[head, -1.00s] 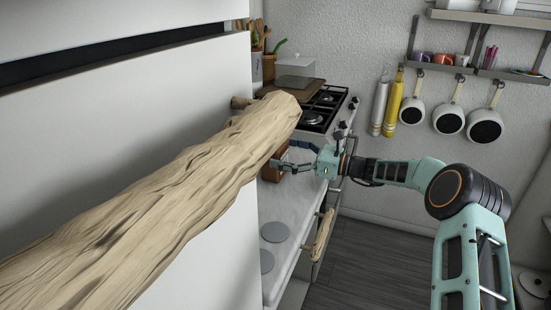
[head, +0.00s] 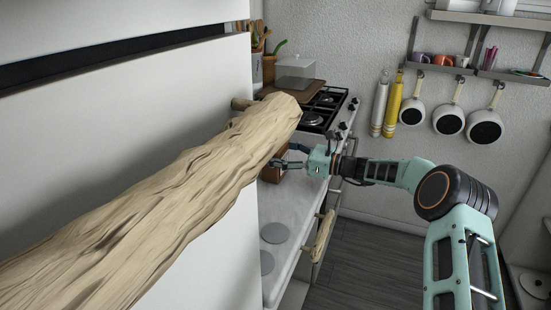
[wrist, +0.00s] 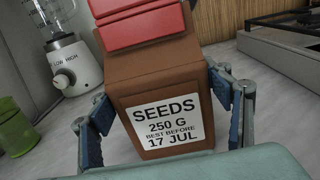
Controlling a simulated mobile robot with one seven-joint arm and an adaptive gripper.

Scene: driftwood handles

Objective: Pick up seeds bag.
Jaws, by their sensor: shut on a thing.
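The seeds bag (wrist: 158,78) is a brown bag with a red top and a white label reading SEEDS 250 G. In the wrist view it fills the middle, between the two blue-padded fingers of my gripper (wrist: 165,118), which is shut on it. In the head view my gripper (head: 292,158) is over the white counter, and the brown bag (head: 272,174) shows at its fingers, partly hidden by the big driftwood handle (head: 170,210). I cannot tell whether the bag's base touches the counter.
A blender (wrist: 68,58) and a green cup (wrist: 14,128) stand left of the bag in the wrist view. The gas stove (head: 322,112) lies behind my gripper. Pans (head: 448,118) hang on the wall at right. The counter (head: 290,205) in front is mostly clear.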

